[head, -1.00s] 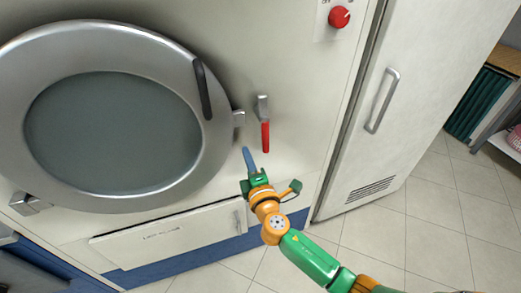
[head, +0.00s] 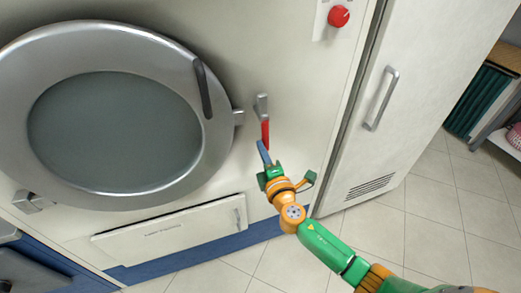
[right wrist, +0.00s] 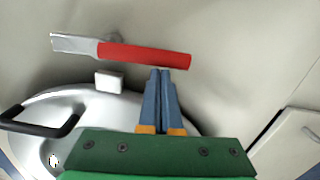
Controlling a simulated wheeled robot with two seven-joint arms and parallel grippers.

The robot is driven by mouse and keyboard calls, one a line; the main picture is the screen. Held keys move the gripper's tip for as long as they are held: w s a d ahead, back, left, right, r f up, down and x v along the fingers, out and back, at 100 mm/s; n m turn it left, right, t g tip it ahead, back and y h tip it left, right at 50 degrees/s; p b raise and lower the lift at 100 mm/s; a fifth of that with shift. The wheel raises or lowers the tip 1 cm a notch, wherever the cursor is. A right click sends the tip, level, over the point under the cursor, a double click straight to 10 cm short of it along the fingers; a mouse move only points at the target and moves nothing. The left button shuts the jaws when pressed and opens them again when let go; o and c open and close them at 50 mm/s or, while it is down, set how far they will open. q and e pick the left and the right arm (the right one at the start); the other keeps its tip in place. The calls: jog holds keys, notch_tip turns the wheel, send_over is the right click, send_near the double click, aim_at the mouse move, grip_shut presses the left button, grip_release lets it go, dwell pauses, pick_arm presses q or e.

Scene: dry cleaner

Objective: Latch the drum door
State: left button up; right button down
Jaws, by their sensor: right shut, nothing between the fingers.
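The round drum door (head: 215,150) has a wide silver ring, dark glass and a black handle (head: 203,88). It looks closed against the machine front. The latch lever has a grey pivot end (head: 262,105) and a red grip (head: 265,132) hanging down, just right of a small metal tab (head: 238,117) on the door's edge. My right gripper (head: 263,148) is shut and empty, its blue fingertips at the grip's lower end. In the right wrist view, the fingertips (right wrist: 160,73) lie beside the red grip (right wrist: 150,56); I cannot tell whether they touch it. My left gripper is out of view.
A red knob (head: 339,16) is above right on the machine panel. A lower flap (head: 170,230) sits under the door. A tall pale cabinet (head: 420,80) with a bar handle stands at right. The tiled floor (head: 420,220) is clear in front of it.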

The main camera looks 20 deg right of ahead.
jog(key=shift+d+f+n, duration=0.1)
jog(key=shift+d+n, duration=0.15)
jog(key=shift+n, duration=0.25)
jog(key=d+r+n+p, duration=0.1)
jog(key=d+n, duration=0.3)
jog(key=n, duration=0.4)
jog(key=d+r+n+y+p, duration=0.1)
jog(key=d+r+n, duration=0.3)
jog(key=n, duration=0.4)
jog(key=shift+w+d+r+n+t+p, duration=0.2)
jog(key=shift+d+r+n+t+p, duration=0.15)
jog(key=shift+d+p, duration=0.2)
